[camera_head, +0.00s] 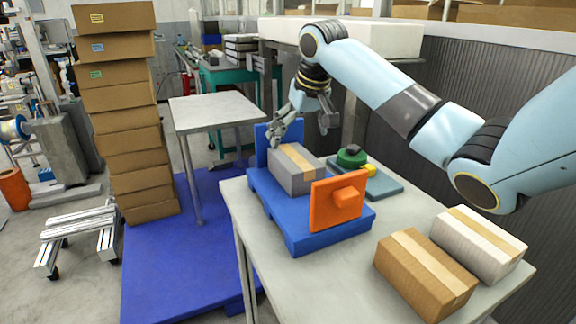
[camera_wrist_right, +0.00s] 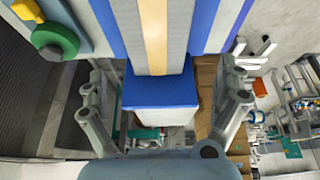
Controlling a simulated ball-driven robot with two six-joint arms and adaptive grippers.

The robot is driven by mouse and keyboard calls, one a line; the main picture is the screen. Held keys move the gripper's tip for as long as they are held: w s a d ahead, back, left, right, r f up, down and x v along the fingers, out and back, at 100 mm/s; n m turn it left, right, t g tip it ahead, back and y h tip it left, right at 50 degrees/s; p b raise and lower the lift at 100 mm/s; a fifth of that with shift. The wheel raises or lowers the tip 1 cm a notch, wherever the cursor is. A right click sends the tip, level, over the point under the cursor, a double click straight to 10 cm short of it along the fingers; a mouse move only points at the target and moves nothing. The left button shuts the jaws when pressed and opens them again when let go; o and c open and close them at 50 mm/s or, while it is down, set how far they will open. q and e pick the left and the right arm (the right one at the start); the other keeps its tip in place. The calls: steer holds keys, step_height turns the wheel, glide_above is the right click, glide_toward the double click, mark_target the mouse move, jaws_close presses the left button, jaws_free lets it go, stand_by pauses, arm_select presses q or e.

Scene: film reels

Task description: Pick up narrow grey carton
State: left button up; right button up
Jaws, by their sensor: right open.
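The narrow grey carton (camera_head: 293,180) has a tan tape stripe along its top. It lies on a blue tray (camera_head: 296,234) on the grey table, between a blue upright plate and an orange one. My right gripper (camera_head: 300,127) is open and empty above the far end of the carton. In the right wrist view the grey carton (camera_wrist_right: 125,25) shows at the top, in line with the gap between my spread fingers (camera_wrist_right: 163,80). My left gripper is not in view.
An orange plate with a block (camera_head: 336,208) stands at the tray's near end. A green round piece (camera_head: 352,156) sits behind it. A brown carton (camera_head: 425,277) and a white carton (camera_head: 478,243) lie at the right. Bare tabletop lies in front of the tray.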

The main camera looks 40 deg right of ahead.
mark_target(295, 156)
steer(key=shift+x, duration=1.25)
steer(key=shift+f, duration=0.4)
steer(key=x, duration=0.4)
steer(key=shift+d+f+b, duration=0.25)
steer(key=shift+d+b, duration=0.05)
steer(key=shift+b, duration=0.1)
steer(key=shift+w+f, duration=0.25)
steer(key=shift+f, duration=0.05)
steer(key=shift+s, duration=0.1)
steer(key=shift+c, duration=0.3)
steer(key=c, duration=1.1)
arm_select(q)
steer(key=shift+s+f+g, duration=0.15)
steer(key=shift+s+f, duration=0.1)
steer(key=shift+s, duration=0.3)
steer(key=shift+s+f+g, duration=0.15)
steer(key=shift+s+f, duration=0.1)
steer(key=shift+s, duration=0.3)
arm_select(e)
steer(key=shift+c, duration=0.6)
steer(key=shift+r, duration=0.1)
